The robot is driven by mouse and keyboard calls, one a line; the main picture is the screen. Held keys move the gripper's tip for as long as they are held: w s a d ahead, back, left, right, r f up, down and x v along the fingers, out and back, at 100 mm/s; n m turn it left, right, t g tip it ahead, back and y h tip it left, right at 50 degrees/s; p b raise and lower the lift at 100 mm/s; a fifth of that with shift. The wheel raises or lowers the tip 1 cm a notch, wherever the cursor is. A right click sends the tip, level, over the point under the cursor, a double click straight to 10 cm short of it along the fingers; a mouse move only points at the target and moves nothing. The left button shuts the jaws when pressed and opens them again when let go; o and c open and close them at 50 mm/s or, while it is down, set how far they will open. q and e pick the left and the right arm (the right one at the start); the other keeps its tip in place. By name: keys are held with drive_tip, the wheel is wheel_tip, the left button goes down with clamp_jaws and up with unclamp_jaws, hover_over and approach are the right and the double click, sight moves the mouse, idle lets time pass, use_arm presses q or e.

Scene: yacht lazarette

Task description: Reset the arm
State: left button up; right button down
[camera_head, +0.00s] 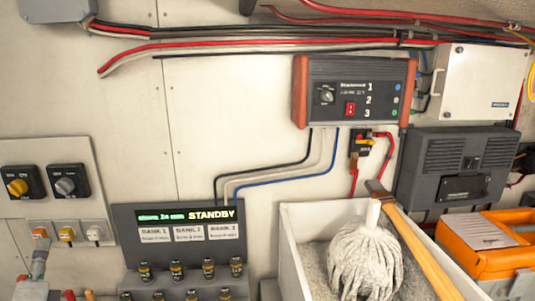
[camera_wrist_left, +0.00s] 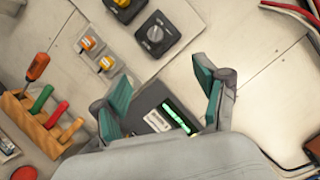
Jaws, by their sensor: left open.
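My left gripper (camera_wrist_left: 160,78) shows in the left wrist view with its two teal-padded fingers spread wide apart. Nothing is between the fingers within their grip. Behind them, partly hidden by the gripper body, is a dark panel with a lit green display (camera_wrist_left: 175,118). In the head view this dark panel (camera_head: 128,222) reads STANDBY, with three white bank labels below the display. My right gripper is in neither view.
A white bin (camera_head: 290,255) holds a mop head (camera_head: 365,262). A red-ended control box (camera_head: 352,92), a grey unit (camera_head: 455,165) and cables are on the wall. An orange case (camera_head: 490,255) stands right. Rotary switches (camera_head: 45,182) are left. The wrist view shows a wooden tool rack (camera_wrist_left: 32,128).

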use_arm(q)
drive_tip(key=s+d+f+n+g+h, duration=0.2)
drive_tip(key=s+d+f+n+g, duration=0.3)
drive_tip(key=f, duration=0.6)
drive_tip(key=s+d+f+n+g+h, duration=0.25)
drive_tip(key=s+d+f+n, duration=0.35)
drive_tip(key=f, duration=0.5)
drive_tip(key=s+d+f+n+g+h, duration=0.2)
drive_tip(key=s+d+f+n+g, duration=0.15)
drive_tip(key=s+d, duration=0.4)
drive_tip(key=s+d+f+n+g+h, duration=0.2)
drive_tip(key=s+d+f+g+h, duration=0.15)
drive_tip(key=s+d, duration=0.35)
wheel_tip(320, 180, down, 34)
drive_tip(key=s+g+b, duration=0.1)
drive_tip(key=b, duration=0.7)
drive_tip(key=s+a+f+b, duration=0.1)
drive_tip(key=s+f+b, duration=0.2)
drive_tip(key=s+f, duration=0.5)
drive_tip(key=s+a+f+m+g+y+b, duration=0.1)
drive_tip(key=s+f+b, duration=0.2)
drive_tip(key=s+f, duration=0.5)
wheel_tip(320, 180, down, 6)
drive_tip(key=shift+s+a+r, duration=0.1)
drive_tip(key=shift+s+a, duration=0.15)
drive_tip(key=shift+a, duration=0.05)
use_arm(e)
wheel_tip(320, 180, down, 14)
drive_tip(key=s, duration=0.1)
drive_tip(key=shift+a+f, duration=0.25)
